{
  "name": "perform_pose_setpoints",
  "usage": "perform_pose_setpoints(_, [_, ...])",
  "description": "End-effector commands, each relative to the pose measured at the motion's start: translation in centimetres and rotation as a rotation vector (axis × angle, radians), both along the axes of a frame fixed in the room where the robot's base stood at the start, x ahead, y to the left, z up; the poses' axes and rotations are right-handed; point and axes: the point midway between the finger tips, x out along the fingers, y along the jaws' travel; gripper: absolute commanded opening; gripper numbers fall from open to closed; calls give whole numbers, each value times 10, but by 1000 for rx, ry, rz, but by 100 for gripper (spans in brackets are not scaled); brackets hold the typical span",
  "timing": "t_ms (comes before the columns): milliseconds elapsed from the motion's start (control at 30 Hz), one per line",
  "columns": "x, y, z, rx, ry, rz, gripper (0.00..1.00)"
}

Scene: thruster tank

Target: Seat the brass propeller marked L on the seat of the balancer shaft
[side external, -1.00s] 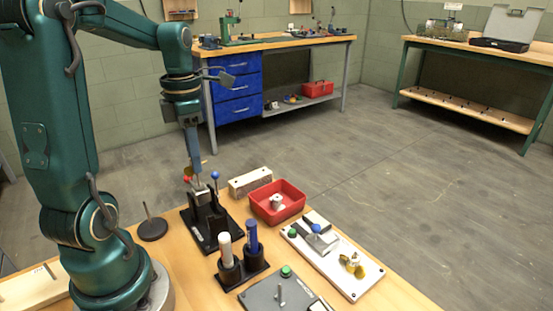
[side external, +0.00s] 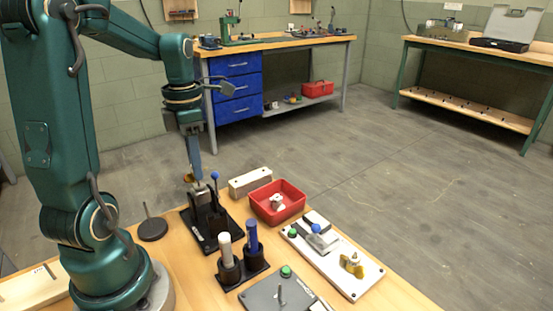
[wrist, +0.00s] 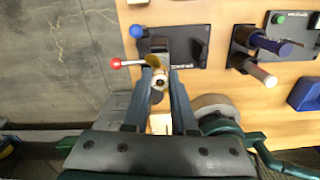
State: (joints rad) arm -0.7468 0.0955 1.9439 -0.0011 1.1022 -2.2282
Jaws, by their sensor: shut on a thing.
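My gripper (wrist: 157,92) is shut on a small brass piece (wrist: 157,82), which looks like the propeller; the L mark cannot be read. In the side view my gripper (side external: 196,180) is over the black fixture with the ball-knob levers (side external: 210,220), with brass showing at its tips. In the wrist view the brass piece is close to this fixture (wrist: 186,46); whether they touch is unclear. Another brass propeller-like piece (side external: 352,266) is on the white plate. No part is clearly labelled as the balancer shaft; a short pin (side external: 281,292) stands on the grey plate.
A thin rod on a round dark base (side external: 152,224) stands left of the fixture. A red bin (side external: 290,212) with a pale part, a block (side external: 250,182), a black holder with white and blue handles (side external: 241,262) and a white plate (side external: 360,284) crowd the right side.

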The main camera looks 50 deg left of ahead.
Motion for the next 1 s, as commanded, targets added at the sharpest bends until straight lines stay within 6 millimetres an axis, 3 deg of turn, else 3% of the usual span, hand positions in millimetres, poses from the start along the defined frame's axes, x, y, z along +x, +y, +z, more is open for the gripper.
perform_pose_setpoints(1000, [0, 0, -17, -1, 1, 0, 0])
